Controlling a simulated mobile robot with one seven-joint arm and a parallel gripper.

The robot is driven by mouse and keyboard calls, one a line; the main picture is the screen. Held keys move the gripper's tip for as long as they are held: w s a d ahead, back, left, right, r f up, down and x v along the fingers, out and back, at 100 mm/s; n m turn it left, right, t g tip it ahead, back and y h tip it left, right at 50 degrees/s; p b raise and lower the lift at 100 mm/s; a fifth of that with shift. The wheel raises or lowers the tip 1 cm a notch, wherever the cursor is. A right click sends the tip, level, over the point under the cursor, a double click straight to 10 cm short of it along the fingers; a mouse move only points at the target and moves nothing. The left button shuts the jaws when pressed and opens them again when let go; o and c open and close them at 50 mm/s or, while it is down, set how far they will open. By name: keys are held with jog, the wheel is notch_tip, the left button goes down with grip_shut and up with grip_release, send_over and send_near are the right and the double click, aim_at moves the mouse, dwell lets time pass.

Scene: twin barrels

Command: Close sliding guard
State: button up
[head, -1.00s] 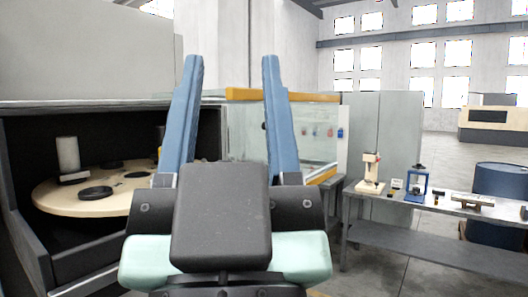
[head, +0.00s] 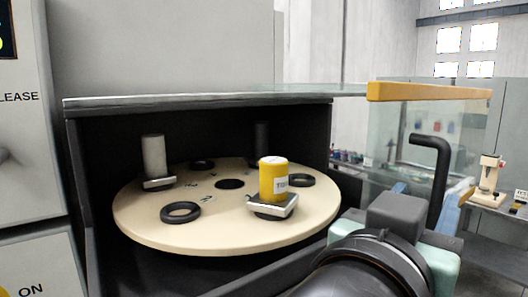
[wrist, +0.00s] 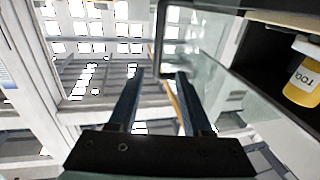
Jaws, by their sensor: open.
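The sliding guard (head: 395,150) is a clear panel with a yellow top edge at the right of the machine; the cabinet front is open. A black bent handle (head: 432,165) stands out from the guard. My gripper (wrist: 161,74) is open and empty in the wrist view. There the handle (wrist: 160,40) appears just beyond and between the fingertips; I cannot tell the gap in depth. In the head view my wrist hides most of the fingers and the handle's lower end.
Inside the cabinet is a round turntable (head: 145,228) with a yellow barrel (head: 273,180), a grey barrel (head: 153,156) and black rings (head: 181,212). A control panel (head: 28,140) stands at the left. A bench with small devices (head: 487,180) is at the right.

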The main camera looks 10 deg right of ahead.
aim_at(439, 183)
jog(key=p+x, duration=0.1)
jog(key=x, duration=0.3)
jog(key=p+x, duration=0.2)
jog(key=x, duration=0.2)
jog(key=p+x, duration=0.2)
jog(key=x, duration=0.2)
jog(key=shift+s+d+f, duration=0.15)
jog(key=shift+s+f, duration=0.1)
jog(key=shift+f, duration=0.05)
jog(key=shift+w+d+f, duration=0.15)
jog(key=shift+w+d, duration=0.2)
jog(key=shift+d, duration=0.1)
grip_shut()
dwell(0.6)
